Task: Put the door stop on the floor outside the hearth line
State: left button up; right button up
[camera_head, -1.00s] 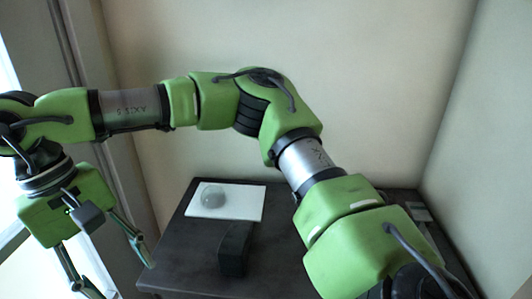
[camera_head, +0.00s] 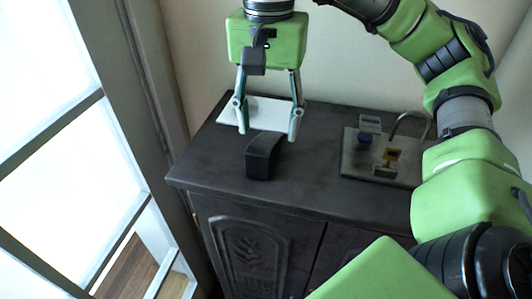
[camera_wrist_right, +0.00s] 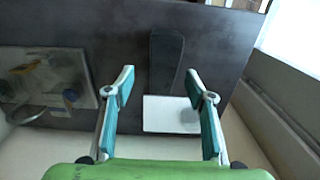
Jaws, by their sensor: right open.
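The door stop is most likely the black wedge-shaped block (camera_head: 263,157) standing on the dark cabinet top near its front edge. It also shows in the right wrist view (camera_wrist_right: 165,62), just beyond and between the fingertips. My right gripper (camera_head: 267,133) is open and empty, pointing down above the cabinet, behind and above the wedge. In the right wrist view its two fingers (camera_wrist_right: 160,82) are wide apart and do not visibly touch the wedge. My left gripper is out of view. No hearth line is visible.
A white sheet (camera_head: 262,113) lies behind the wedge. A grey board with small fittings (camera_head: 380,158) lies on the right of the dark cabinet (camera_head: 215,165). A glazed door or window (camera_head: 60,110) stands at left, with wooden floor (camera_head: 128,270) beyond it.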

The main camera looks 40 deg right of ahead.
aim_at(264, 141)
jog(key=shift+a+f, duration=0.15)
jog(key=shift+f, duration=0.25)
jog(key=shift+w+a+f, duration=0.1)
jog(key=shift+f, duration=1.15)
jog(key=shift+a+f, duration=0.1)
jog(key=shift+f, duration=1.1)
jog(key=shift+r, duration=0.1)
grip_shut()
